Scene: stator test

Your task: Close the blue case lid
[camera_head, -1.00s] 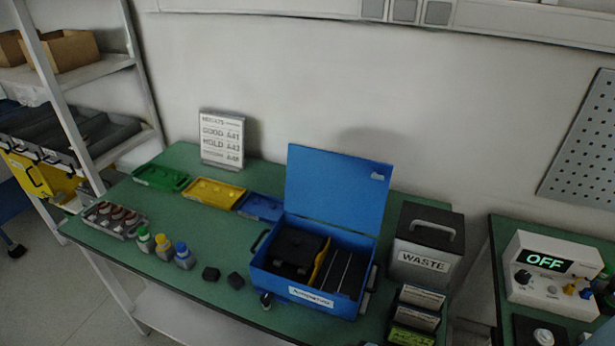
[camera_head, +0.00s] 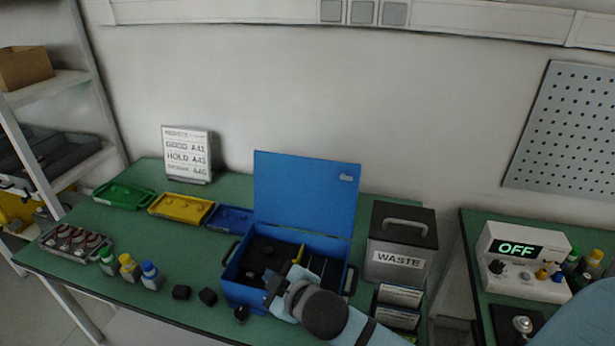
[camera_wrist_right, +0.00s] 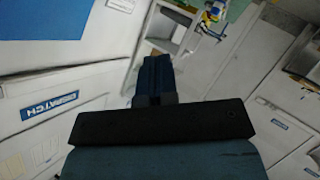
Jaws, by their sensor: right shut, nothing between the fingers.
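The blue case (camera_head: 240,293) sits on the green table with its lid (camera_head: 305,190) standing open and upright at the back. Black foam and dark dividers show inside the case. My right gripper (camera_head: 272,284) is over the front part of the case in the head view, in front of the lid and apart from it, and its wrist hides part of the case's front. In the right wrist view its fingers (camera_wrist_right: 154,80) are together with nothing between them. My left gripper is not in view.
A grey waste bin (camera_head: 401,245) and small boxes (camera_head: 397,296) stand right of the case. Green, yellow and blue trays (camera_head: 182,208) lie to the left. Bare wall is behind the lid.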

